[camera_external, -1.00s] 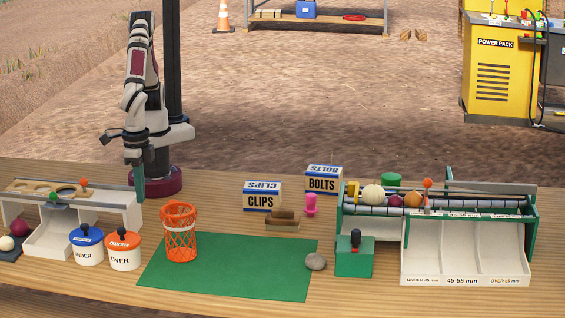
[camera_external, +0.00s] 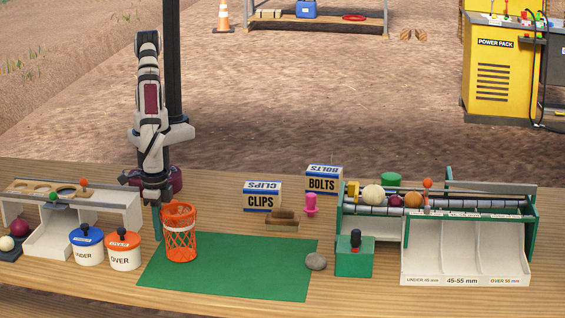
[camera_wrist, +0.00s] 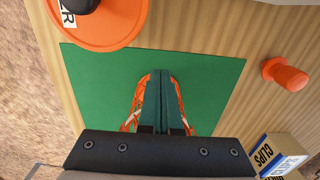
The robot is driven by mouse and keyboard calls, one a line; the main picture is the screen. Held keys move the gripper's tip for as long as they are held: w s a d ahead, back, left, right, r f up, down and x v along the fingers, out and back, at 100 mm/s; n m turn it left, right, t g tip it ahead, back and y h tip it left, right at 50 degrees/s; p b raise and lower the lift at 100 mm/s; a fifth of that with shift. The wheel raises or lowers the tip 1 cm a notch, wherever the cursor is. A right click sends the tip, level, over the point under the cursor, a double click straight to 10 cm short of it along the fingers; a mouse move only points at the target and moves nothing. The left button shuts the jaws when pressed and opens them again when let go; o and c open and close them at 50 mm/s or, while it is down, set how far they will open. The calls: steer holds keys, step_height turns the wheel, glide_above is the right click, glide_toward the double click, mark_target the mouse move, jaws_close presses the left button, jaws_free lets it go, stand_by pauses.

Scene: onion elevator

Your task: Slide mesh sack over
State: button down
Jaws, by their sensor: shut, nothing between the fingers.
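The orange mesh sack (camera_external: 181,243) stands upright, open at the top, at the left part of the green mat (camera_external: 250,265). In the wrist view its orange netting (camera_wrist: 136,105) shows on both sides of my fingers, which hide its middle. My gripper (camera_external: 157,236) points down with its green fingers shut and empty, just left of and behind the sack in the external view. In the wrist view my gripper (camera_wrist: 164,74) overlaps the sack; I cannot tell whether they touch. The white OVER pot (camera_external: 124,256) with an orange lid stands left of the mat.
The blue-lidded UNDER pot (camera_external: 87,249) stands beside the OVER pot. A rack (camera_external: 70,215) is at the left. The CLIPS box (camera_external: 262,199) and BOLTS box (camera_external: 323,181) stand behind the mat. A stone (camera_external: 316,262) and the sorter (camera_external: 465,255) are at the right. The mat's middle is clear.

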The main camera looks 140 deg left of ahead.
steer(key=w+a, duration=1.4)
steer(key=shift+w+a, duration=0.25)
steer(key=shift+s+d, duration=0.1)
steer(key=shift+s+d, duration=1.05)
steer(key=shift+d, duration=0.05)
step_height(320, 180, up, 10)
steer(key=s+a+r+m, duration=0.4)
steer(key=s+r+m, duration=0.1)
steer(key=s+r, duration=0.5)
steer(key=s+a+f+m, duration=0.1)
steer(key=s+a+m, duration=0.1)
steer(key=s, duration=0.7)
steer(key=s+a+m+y, duration=0.1)
steer(key=s+m, duration=0.3)
steer(key=s, duration=0.5)
steer(key=s+a+f+m, duration=0.1)
steer(key=s+a+m, duration=0.2)
steer(key=s, duration=0.6)
steer(key=shift+s+f+m+y, duration=0.3)
steer(key=shift+y, duration=0.1)
steer(key=shift+d, duration=0.1)
stand_by(0.5)
